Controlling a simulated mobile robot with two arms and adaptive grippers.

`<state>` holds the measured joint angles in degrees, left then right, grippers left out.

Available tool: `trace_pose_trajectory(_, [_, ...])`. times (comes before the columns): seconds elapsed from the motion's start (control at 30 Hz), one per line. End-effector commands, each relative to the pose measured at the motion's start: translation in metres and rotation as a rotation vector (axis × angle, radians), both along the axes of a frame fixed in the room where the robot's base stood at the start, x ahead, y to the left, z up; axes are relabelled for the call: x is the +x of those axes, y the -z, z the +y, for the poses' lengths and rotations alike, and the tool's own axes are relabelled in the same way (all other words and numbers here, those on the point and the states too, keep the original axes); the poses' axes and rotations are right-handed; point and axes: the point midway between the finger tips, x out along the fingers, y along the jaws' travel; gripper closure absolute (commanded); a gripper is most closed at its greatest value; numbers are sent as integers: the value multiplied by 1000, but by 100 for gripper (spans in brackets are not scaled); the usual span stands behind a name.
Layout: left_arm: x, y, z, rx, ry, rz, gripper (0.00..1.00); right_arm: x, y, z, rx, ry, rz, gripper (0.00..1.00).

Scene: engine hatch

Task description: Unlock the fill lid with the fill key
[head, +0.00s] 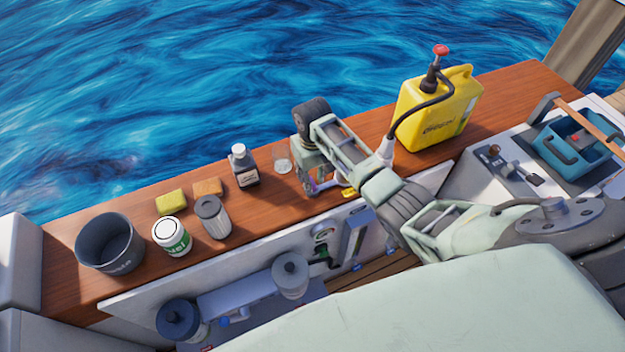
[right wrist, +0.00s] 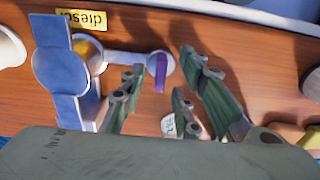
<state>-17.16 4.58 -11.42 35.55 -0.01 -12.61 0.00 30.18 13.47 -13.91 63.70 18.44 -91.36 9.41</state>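My right gripper (right wrist: 165,78) is open in the right wrist view, its dark green fingers spread apart. A small silver piece with a purple band (right wrist: 160,72), perhaps the fill key, shows between the fingertips, with gaps on both sides. Beside it is a blue-grey flat metal fitting with a round middle (right wrist: 62,68), perhaps the fill lid, next to a yellow diesel label (right wrist: 80,18) seen upside down. In the head view my right gripper (head: 322,187) points down at the wooden deck, and its arm hides most of this spot. My left gripper is not in view.
A yellow jerrycan (head: 437,112) stands right of the arm. Water lies beyond.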

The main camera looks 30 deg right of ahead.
Motion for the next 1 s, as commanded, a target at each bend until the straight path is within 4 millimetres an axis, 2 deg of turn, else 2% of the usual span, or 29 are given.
trace_pose_trajectory(0.2, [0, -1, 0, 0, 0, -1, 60, 0, 19, 0, 0, -1, -1, 70])
trace_pose_trajectory(0.5, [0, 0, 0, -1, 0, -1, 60, 1, 21, 0, 0, -1, -3, 70])
trace_pose_trajectory(0.83, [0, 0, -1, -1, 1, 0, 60, 1, 21, 0, 0, -1, -2, 99])
trace_pose_trajectory(1.0, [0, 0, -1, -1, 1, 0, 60, 0, 21, 0, 0, -1, -2, 100])
